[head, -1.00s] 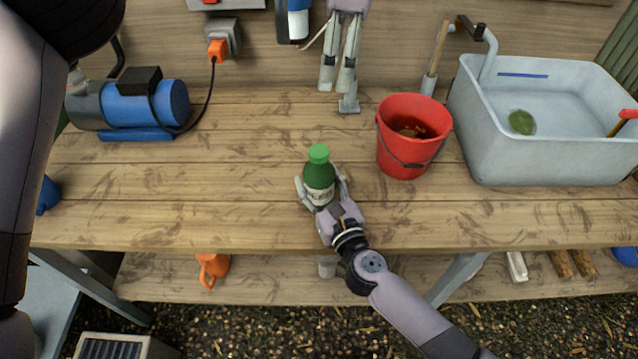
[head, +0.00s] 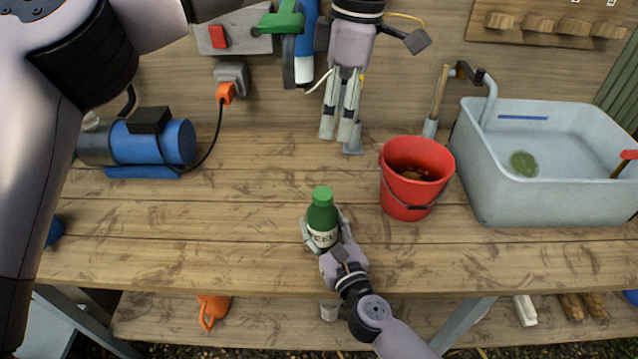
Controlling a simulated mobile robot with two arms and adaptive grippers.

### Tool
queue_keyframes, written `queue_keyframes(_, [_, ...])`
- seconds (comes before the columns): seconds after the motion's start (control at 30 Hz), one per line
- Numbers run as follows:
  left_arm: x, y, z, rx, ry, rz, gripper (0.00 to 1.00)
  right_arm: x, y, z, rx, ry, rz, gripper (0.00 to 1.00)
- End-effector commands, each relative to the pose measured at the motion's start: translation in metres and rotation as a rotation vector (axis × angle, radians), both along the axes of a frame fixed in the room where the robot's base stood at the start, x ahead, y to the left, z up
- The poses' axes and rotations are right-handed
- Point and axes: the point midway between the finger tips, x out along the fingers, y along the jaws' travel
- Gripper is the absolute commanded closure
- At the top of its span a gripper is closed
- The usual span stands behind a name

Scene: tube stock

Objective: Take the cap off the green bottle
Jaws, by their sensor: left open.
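The green bottle (head: 322,222) stands upright on the wooden workbench, with a white label around its lower part. Its lighter green cap (head: 322,193) is on its top. My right gripper (head: 325,232) reaches in from the front, its fingers on both sides of the bottle's label, apparently shut on it. My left gripper (head: 337,137) points down, open and empty, with a narrow gap between its fingers. In the picture it is above and slightly right of the cap, well apart from it.
A red bucket (head: 399,198) stands right of the bottle, and a grey sink (head: 545,197) is farther right. A blue motor (head: 153,143) with a cable is at the back left. The bench (head: 200,230) left of the bottle is clear.

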Motion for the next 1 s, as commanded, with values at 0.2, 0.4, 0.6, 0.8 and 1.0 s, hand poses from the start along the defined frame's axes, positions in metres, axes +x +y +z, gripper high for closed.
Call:
queue_keyframes(0.2, [-0.006, 0.007, -0.018, -0.041, 0.058, -0.436, 0.44, 0.000, 0.000, 0.000, 0.000, 0.001, 0.000, 1.00])
queue_keyframes(0.4, [-0.010, 0.014, -0.032, -0.080, 0.073, -0.923, 0.44, 0.000, 0.000, 0.000, 0.000, 0.001, 0.000, 1.00])
queue_keyframes(0.6, [-0.012, 0.022, -0.041, -0.093, 0.048, -1.405, 0.44, 0.000, 0.000, 0.000, 0.000, 0.001, 0.000, 1.00])
queue_keyframes(0.8, [-0.013, 0.030, -0.047, -0.070, 0.000, -1.849, 0.44, 0.000, 0.000, 0.000, 0.000, 0.001, 0.000, 1.00])
queue_keyframes(1.0, [-0.013, 0.035, -0.049, -0.029, -0.038, -2.137, 0.44, 0.000, 0.000, 0.000, 0.000, 0.001, 0.000, 1.00])
